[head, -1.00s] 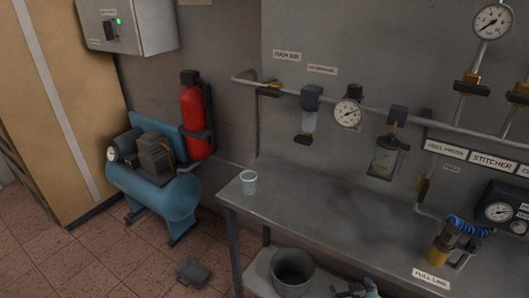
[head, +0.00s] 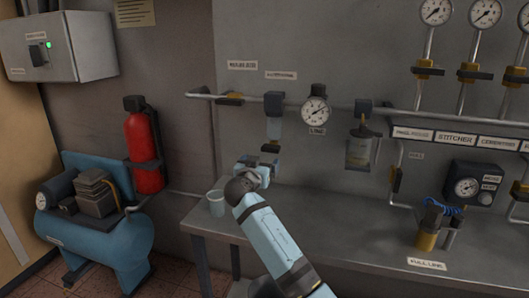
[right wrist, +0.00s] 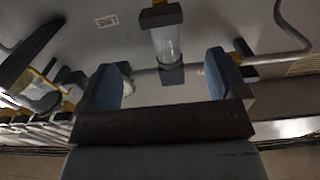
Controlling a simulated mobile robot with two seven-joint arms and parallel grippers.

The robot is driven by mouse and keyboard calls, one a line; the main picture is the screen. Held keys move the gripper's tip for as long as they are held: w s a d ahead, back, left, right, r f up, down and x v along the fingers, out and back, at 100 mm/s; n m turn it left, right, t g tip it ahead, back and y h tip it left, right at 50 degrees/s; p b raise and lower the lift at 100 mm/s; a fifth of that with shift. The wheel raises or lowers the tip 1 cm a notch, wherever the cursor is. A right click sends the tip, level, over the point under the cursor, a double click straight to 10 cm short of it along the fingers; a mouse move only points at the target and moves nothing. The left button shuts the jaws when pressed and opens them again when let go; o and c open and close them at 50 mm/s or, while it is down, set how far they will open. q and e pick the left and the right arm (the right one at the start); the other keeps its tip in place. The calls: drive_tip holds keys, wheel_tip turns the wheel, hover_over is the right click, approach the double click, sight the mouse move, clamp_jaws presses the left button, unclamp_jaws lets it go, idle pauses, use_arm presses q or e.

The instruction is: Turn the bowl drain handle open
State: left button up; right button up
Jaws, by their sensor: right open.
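The filter unit with a clear bowl (head: 274,128) hangs from the wall pipe, left of the line gauge. Its dark drain handle (head: 270,148), with a little yellow beside it, is at the bowl's bottom. My right gripper (head: 266,163) is open just below and in front of the handle, partly overlapping it in the head view. In the right wrist view, which looks upside down, the bowl (right wrist: 166,45) appears beyond and between my open fingers (right wrist: 164,82), with the dark handle (right wrist: 160,16) above it. Contact cannot be made out. My left gripper is not in view.
A pressure gauge (head: 315,111) and a second bowl unit (head: 360,152) hang to the right. A red extinguisher (head: 144,152) and blue compressor (head: 100,235) are at left.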

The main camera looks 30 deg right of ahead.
sight(270, 150)
drive_tip(key=x, duration=1)
drive_tip(key=shift+w+d, duration=0.15)
drive_tip(key=shift+w, duration=0.15)
drive_tip(key=c, duration=0.9)
